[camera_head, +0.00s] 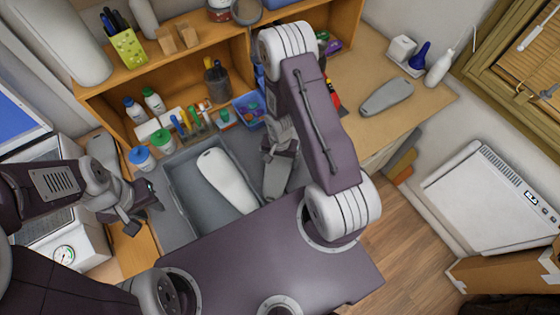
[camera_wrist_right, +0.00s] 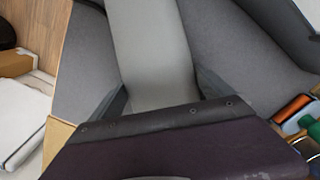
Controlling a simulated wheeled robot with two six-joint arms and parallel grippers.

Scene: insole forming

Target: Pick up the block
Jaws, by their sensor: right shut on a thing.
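My right gripper (camera_head: 282,152) is shut on a long grey block (camera_head: 277,178), just right of the grey tray (camera_head: 176,205). In the right wrist view the block (camera_wrist_right: 155,50) runs up the picture between my two fingers (camera_wrist_right: 162,95). Whether the block is lifted clear of the surface I cannot tell. A white insole-shaped piece (camera_head: 228,180) lies in the tray. Another grey block (camera_head: 387,97) lies on the wooden desk at the right. My left gripper (camera_head: 142,208) is at the tray's left side, its fingers apart and empty.
Paint bottles, jars and a blue bin (camera_head: 249,110) stand behind the tray. A wooden shelf (camera_head: 190,60) runs along the back. A white machine with a gauge (camera_head: 65,255) stands at the left. The desk right of my right arm is mostly clear.

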